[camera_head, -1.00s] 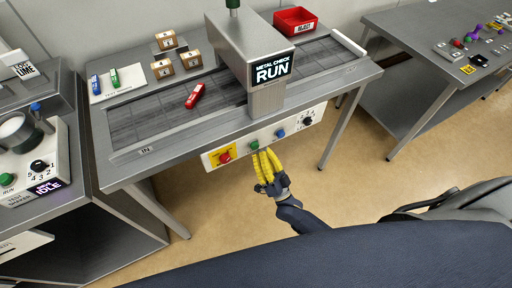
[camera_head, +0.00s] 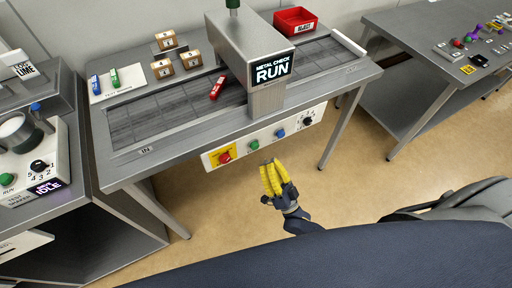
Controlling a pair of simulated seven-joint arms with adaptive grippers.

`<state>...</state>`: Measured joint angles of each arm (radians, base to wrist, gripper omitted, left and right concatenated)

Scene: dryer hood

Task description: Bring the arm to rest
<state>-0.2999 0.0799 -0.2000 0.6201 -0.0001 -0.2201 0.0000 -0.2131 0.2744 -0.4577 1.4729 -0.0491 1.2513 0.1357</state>
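My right gripper (camera_head: 271,165), with yellow fingers, is in front of the metal check machine (camera_head: 250,60), just below its control panel (camera_head: 295,132). Its fingers point up toward the panel and lie close together, with nothing seen between them; whether they are fully shut I cannot tell. The fingertips look apart from the green button (camera_head: 254,144). A red stick-like item (camera_head: 217,88) lies on the grey belt (camera_head: 150,110), beside the machine's housing. The screen (camera_head: 273,68) reads "METAL CHECK RUN". My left gripper is not in view.
A red bin (camera_head: 296,20) stands at the back right of the machine. Small labelled boxes (camera_head: 163,68) and a white tray (camera_head: 103,94) with a blue and a green item are at the back left. A side table (camera_head: 420,62) is at right. Open floor (camera_head: 350,190) lies in front.

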